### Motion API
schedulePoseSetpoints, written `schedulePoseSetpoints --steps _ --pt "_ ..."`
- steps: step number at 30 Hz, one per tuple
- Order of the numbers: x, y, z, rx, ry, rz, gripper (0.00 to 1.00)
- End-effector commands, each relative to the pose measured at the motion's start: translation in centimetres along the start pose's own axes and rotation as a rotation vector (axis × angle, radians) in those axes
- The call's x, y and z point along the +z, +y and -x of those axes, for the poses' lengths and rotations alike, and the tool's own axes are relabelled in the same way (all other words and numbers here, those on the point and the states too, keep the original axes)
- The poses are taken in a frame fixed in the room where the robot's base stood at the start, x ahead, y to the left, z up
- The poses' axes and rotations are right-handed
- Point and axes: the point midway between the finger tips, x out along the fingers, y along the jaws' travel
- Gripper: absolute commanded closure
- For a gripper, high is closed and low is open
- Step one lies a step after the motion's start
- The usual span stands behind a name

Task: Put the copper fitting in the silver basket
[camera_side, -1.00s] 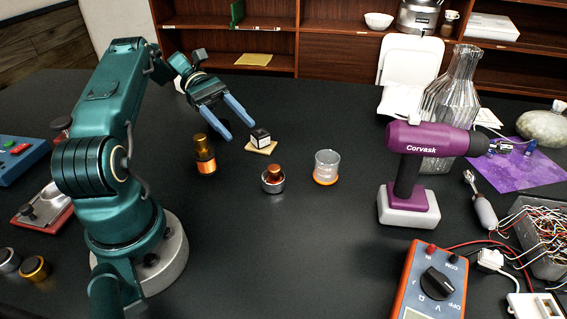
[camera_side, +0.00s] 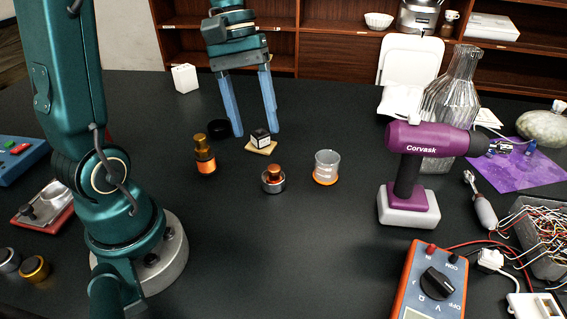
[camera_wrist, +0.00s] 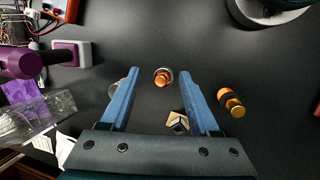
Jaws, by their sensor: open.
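The copper fitting (camera_side: 274,171) is upright in the mouth of the small silver basket (camera_side: 273,186), in the middle of the black table in the side view. In the wrist view the fitting (camera_wrist: 162,79) shows from above, with the basket's silver rim around it. I cannot tell how deep it sits. My gripper (camera_side: 256,133) points down with its blue fingers open and nothing between them. It is behind the basket in the side view, apart from it. In the wrist view the basket appears between the fingertips.
A black-and-white cube (camera_side: 260,137) on a tan pad is close to my fingers. An amber bottle (camera_side: 205,165) stands left of the basket, a clear cup with an orange base (camera_side: 326,168) right. A purple drill (camera_side: 425,140) stands further right. The table's front middle is clear.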

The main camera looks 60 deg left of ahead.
Motion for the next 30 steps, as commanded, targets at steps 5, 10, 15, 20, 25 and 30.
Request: schedulePoseSetpoints --steps 5,10,15,20,25,30 --pt "4.0 0.0 0.1 -0.062 0.200 -0.278 0.38" --pt "6.7 -0.7 -0.4 -0.095 0.380 -0.534 0.38" --pt "8.1 -1.4 -0.9 -0.104 0.515 -0.724 0.38" --pt "8.6 -1.7 -1.2 -0.105 0.576 -0.807 0.38" --pt "8.6 -1.7 -1.3 -0.106 0.584 -0.819 0.38" --pt "8.6 -1.7 -1.3 -0.106 0.583 -0.817 0.38"
